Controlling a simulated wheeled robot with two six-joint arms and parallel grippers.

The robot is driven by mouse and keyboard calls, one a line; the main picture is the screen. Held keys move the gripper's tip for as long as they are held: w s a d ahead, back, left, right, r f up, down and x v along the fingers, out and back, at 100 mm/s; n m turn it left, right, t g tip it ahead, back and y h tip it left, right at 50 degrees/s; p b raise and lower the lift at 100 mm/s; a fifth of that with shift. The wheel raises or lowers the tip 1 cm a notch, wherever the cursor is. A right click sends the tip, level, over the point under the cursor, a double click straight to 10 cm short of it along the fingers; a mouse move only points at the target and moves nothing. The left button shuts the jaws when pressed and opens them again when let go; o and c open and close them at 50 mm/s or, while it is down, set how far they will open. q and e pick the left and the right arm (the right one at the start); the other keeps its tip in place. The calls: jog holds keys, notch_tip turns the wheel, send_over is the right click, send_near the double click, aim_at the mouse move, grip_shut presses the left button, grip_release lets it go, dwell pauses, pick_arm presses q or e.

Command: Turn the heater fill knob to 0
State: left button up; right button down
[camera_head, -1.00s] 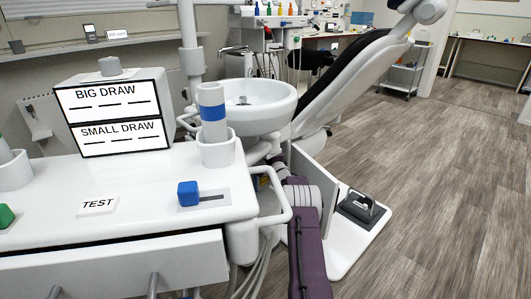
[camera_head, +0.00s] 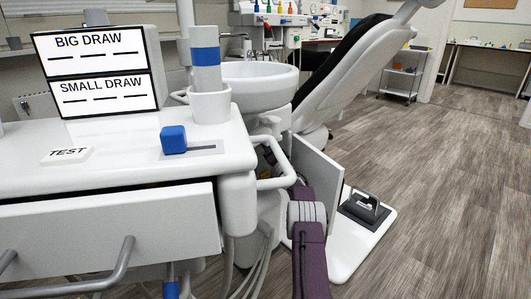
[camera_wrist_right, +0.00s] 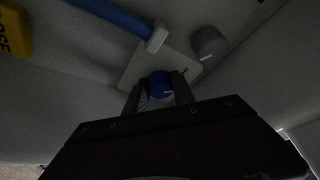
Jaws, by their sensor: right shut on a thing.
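In the right wrist view a round blue knob (camera_wrist_right: 160,84) with a pale mark sits on a pale plate (camera_wrist_right: 133,72) on a dim surface. My right gripper (camera_wrist_right: 160,90) has one finger on each side of the blue knob and is shut on it. A grey knob (camera_wrist_right: 208,43) with a pale mark stands apart, up and to the right. I cannot read any label or number at either knob. In the head view my purple right arm reaches in beside the white counter, and its gripper is hidden. My left gripper is in neither view.
A blue bar with a white end (camera_wrist_right: 157,37) runs close above the plate. A yellow lettered label (camera_wrist_right: 14,30) is at upper left. In the head view a white bent rail (camera_head: 278,183) and hoses (camera_head: 255,260) are close to my right arm. Open floor (camera_head: 455,190) lies right.

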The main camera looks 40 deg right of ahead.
jog(key=shift+n+t+y+b, duration=0.35)
jog(key=shift+n+b, duration=0.4)
jog(key=shift+n, duration=0.25)
jog(key=c, duration=1.1)
grip_release()
